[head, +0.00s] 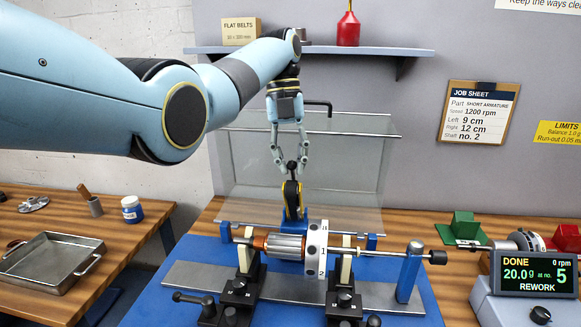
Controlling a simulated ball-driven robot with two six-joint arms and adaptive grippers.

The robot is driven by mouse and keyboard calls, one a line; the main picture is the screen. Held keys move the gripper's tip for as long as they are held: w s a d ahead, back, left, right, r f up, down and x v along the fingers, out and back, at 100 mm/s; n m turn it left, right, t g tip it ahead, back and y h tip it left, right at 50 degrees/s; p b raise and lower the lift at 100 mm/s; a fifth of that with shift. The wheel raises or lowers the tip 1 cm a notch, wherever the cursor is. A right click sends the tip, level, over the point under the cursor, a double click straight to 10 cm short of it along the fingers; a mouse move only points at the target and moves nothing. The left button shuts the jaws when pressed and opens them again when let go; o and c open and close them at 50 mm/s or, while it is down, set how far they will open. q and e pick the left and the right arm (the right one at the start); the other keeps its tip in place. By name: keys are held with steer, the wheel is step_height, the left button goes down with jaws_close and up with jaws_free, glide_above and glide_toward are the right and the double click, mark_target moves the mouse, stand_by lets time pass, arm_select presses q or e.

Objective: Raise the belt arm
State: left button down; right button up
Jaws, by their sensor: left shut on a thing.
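The belt arm (292,200), black and yellow, stands upright on a blue block behind the rotor. My left gripper (291,168) comes down from above, its fingers closed around the dark knob at the arm's top. The rotor (287,247), with copper windings and a white numbered disc (316,251), lies across two black supports with pale tops. The belt itself cannot be made out. My right gripper is not in view.
A clear guard (345,170) stands open behind the machine. The balancer display (535,274) reads DONE, 0 rpm, 20.0 g at no. 5, REWORK. A metal tray (52,262) lies on the left bench. A shelf (385,51) hangs behind.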

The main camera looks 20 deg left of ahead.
arm_select(q)
steer(key=shift+w+r, duration=0.1)
stand_by(0.3)
steer(key=c, duration=1.4)
jaws_free()
